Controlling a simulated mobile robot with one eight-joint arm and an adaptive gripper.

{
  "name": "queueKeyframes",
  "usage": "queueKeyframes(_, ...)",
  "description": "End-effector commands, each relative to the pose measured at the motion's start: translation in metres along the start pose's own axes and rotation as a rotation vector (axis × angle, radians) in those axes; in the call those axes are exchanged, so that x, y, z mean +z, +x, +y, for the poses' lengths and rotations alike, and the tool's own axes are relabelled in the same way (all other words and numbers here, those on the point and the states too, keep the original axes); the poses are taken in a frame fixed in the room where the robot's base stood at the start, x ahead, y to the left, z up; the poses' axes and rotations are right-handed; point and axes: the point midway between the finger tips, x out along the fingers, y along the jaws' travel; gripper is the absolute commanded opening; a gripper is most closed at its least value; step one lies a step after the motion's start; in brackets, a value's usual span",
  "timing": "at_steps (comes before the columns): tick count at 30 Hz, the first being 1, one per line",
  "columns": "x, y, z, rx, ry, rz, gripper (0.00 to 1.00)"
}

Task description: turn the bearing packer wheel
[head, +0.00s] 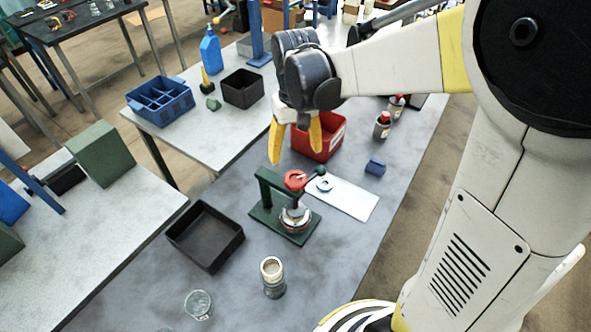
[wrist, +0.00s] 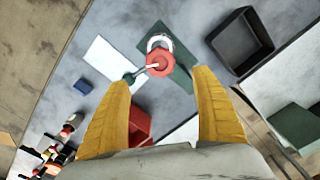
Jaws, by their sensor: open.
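The bearing packer is a dark green stand (head: 270,210) on the grey table with a red wheel (head: 296,180) on top. A dark green knob (head: 320,171) sticks out from the wheel on the right. In the wrist view the red wheel (wrist: 160,63) lies beyond and between the fingertips, with the knob (wrist: 129,78) to its left. My gripper (head: 295,142) is open and empty, with yellow fingers pointing down. It is above and apart from the wheel. In the wrist view my gripper (wrist: 167,80) has both fingers spread wide.
A red bin (head: 331,140) stands behind, a black tray (head: 205,236) at left. A tan-topped cylinder (head: 272,277) and a glass jar (head: 199,304) stand in front. A blue block (head: 375,167) lies at right.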

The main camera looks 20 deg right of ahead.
Motion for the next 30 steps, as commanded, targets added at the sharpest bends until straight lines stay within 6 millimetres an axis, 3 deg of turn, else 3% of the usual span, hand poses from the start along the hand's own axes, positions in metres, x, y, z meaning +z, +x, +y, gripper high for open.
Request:
queueKeyframes(5, -0.001, 0.019, 0.0, 0.0, -0.001, 0.0, 0.76)
queueKeyframes(12, -0.001, 0.068, 0.0, 0.0, 0.0, 0.0, 0.76)
queueKeyframes(18, -0.001, 0.097, 0.0, 0.0, 0.0, 0.0, 0.76)
queueKeyframes(30, 0.0, 0.105, 0.0, 0.0, 0.0, 0.0, 0.76)
